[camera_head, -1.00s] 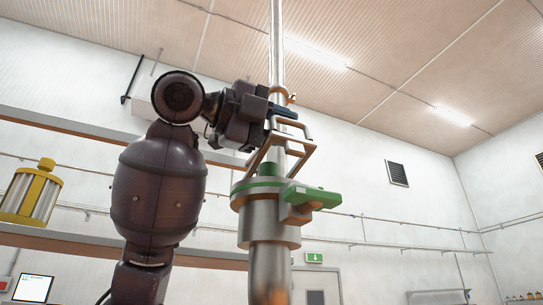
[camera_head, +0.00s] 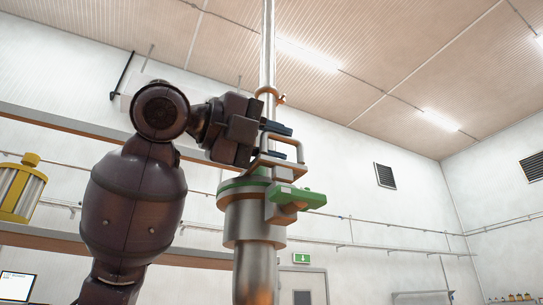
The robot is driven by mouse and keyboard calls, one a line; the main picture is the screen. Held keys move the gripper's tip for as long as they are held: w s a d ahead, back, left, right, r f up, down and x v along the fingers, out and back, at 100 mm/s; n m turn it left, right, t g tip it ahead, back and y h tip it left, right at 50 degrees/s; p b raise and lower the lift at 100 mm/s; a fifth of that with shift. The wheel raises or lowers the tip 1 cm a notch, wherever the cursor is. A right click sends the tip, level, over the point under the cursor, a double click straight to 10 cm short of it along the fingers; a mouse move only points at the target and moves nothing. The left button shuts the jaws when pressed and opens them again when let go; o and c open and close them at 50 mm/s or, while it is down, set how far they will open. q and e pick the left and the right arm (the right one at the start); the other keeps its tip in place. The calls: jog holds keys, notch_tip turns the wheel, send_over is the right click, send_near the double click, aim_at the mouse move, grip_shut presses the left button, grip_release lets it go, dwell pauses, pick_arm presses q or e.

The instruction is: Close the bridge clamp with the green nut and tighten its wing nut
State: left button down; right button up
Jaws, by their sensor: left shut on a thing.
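A steel post (camera_head: 267,50) rises through the middle of the head view. A wide steel collar (camera_head: 254,222) sits around it, with a green ring (camera_head: 240,187) on top and a green block-like nut (camera_head: 298,197) projecting right. A copper-coloured bridge frame (camera_head: 298,150) lies low over the ring, close to the green nut. My left gripper (camera_head: 276,143) reaches in from the left, its dark fingers shut on the bridge frame at the post. Its fingers and body hide part of the frame. My right gripper is out of view.
A copper ring with a small side knob (camera_head: 268,93) circles the post just above my gripper. A shelf (camera_head: 100,253) with a yellow-capped canister (camera_head: 22,188) is at the left. Open room lies to the right of the post.

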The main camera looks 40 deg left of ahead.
pick_arm(q)
jog(key=c, duration=1.2)
grip_release()
jog(key=shift+s+d+f, duration=0.1)
jog(key=shift+d+f, duration=0.35)
jog(key=shift+f, duration=0.1)
jog(key=shift+o, duration=0.2)
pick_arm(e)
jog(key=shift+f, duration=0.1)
pick_arm(q)
jog(key=shift+s, duration=0.1)
jog(key=shift+s+a+b, duration=0.25)
jog(key=shift+s+b, duration=0.05)
jog(key=shift+s, duration=0.05)
jog(key=shift+s+a, duration=0.25)
jog(key=shift+s, duration=0.3)
jog(key=v, duration=0.8)
jog(key=shift+a+r+b, duration=0.4)
jog(key=shift+a, duration=0.15)
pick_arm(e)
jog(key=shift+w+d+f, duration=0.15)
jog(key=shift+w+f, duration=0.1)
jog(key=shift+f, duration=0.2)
